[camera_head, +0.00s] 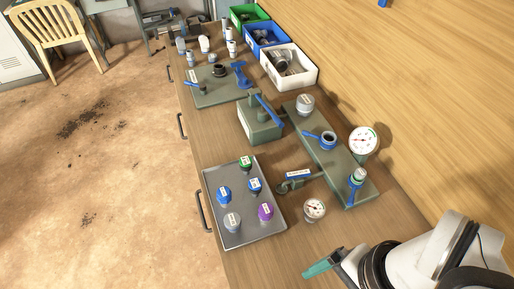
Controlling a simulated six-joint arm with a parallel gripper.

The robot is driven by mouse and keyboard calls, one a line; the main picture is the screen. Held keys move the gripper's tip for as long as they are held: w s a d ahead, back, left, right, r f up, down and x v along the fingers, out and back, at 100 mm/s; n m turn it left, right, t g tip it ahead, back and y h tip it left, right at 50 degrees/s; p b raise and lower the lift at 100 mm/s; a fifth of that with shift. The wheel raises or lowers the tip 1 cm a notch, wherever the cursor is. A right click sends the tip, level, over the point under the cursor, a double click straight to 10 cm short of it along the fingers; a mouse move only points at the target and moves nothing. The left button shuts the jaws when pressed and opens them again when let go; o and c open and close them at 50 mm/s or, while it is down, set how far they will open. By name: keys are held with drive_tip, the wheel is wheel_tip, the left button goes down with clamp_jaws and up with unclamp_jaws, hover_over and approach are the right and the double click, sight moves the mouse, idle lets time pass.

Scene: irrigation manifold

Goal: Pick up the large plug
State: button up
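Several capped plugs stand upright on a grey metal tray (217,183) at the front of the bench: a green one (246,162), two blue ones (224,193) (254,185), a purple one (265,211) and a grey one (232,222). Their labels are too small to read, and I cannot tell which is the large plug. Another grey cap (305,104) sits on the far end of the green manifold plate (328,160). My gripper (323,266) is at the bottom right, right of the tray and apart from it. A teal finger shows; its opening cannot be made out.
A pressure gauge (315,209) lies right of the tray, and a larger gauge (363,141) stands by the manifold. A green block with a blue lever (260,122) is behind the tray. Green, blue and white bins (300,79) stand at the back. Bare bench shows near my gripper.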

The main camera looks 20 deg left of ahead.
drive_tip(key=s+a+m+g+y, duration=0.1)
drive_tip(key=a+g+y, duration=0.45)
drive_tip(key=a, duration=0.65)
drive_tip(key=m+t+y, duration=0.6)
drive_tip(key=m+y, duration=0.2)
drive_tip(key=m, duration=0.2)
hover_over(235, 223)
drive_tip(key=s, duration=0.3)
wheel_tip(235, 223, down, 8)
drive_tip(key=w+f+m+t+h, duration=0.1)
drive_tip(key=f, duration=0.2)
drive_tip(key=w+f+m+t+h, duration=0.1)
drive_tip(key=f+m, duration=0.1)
drive_tip(key=f, duration=0.1)
drive_tip(key=f+m+t+h, duration=0.1)
drive_tip(key=f, duration=0.3)
drive_tip(key=shift+w+d+t, duration=0.35)
drive_tip(key=shift+w+d, duration=0.05)
drive_tip(key=shift+m, duration=0.3)
drive_tip(key=x, duration=0.5)
drive_tip(key=shift+w+d+f, duration=0.1)
drive_tip(key=shift+d+f, duration=0.05)
clamp_jaws()
